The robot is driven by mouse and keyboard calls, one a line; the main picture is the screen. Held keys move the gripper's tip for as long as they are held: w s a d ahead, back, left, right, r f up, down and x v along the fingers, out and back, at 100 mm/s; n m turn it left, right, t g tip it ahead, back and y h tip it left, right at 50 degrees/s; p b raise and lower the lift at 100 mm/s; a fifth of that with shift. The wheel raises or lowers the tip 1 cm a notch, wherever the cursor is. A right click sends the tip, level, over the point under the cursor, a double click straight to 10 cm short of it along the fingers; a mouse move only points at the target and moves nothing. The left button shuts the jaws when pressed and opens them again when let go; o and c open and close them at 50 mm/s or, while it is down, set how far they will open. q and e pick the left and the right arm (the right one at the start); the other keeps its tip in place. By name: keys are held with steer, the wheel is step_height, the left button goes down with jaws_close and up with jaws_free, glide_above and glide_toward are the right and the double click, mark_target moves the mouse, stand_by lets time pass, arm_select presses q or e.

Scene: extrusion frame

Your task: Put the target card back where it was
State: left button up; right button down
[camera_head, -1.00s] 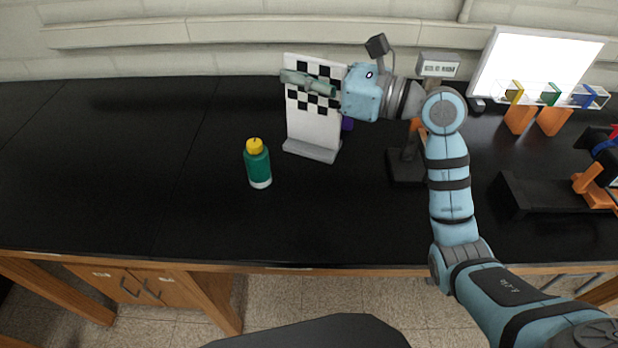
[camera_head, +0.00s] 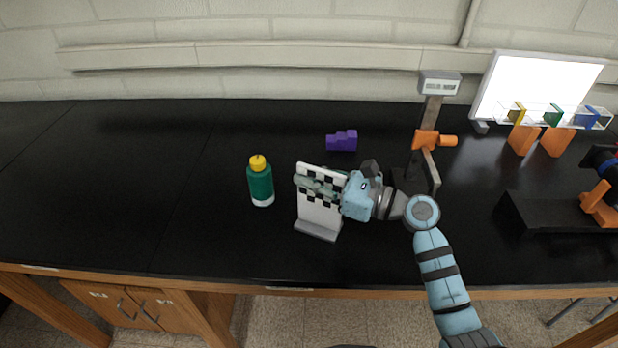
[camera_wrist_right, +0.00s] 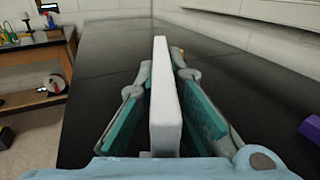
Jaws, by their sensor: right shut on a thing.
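The target card (camera_head: 314,214) is a white upright board with a black checker pattern near its top and a grey foot. In the head view it stands upright right of the green bottle, near the middle of the table. My right gripper (camera_head: 319,186) is shut on its upper part, coming from the right. In the right wrist view the card (camera_wrist_right: 165,100) shows edge-on between the two teal finger pads. Whether its foot touches the table is hard to tell. My left gripper is not in view.
A green bottle with a yellow cap (camera_head: 260,182) stands left of the card. A purple stepped block (camera_head: 342,141) lies behind it. The left of the black table (camera_head: 130,180) is clear.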

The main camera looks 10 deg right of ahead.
steer(key=c, duration=1.7)
jaws_free()
steer(key=shift+f, duration=0.15)
steer(key=b+v, duration=0.2)
steer(key=v, duration=1)
steer(key=shift+b, duration=0.35)
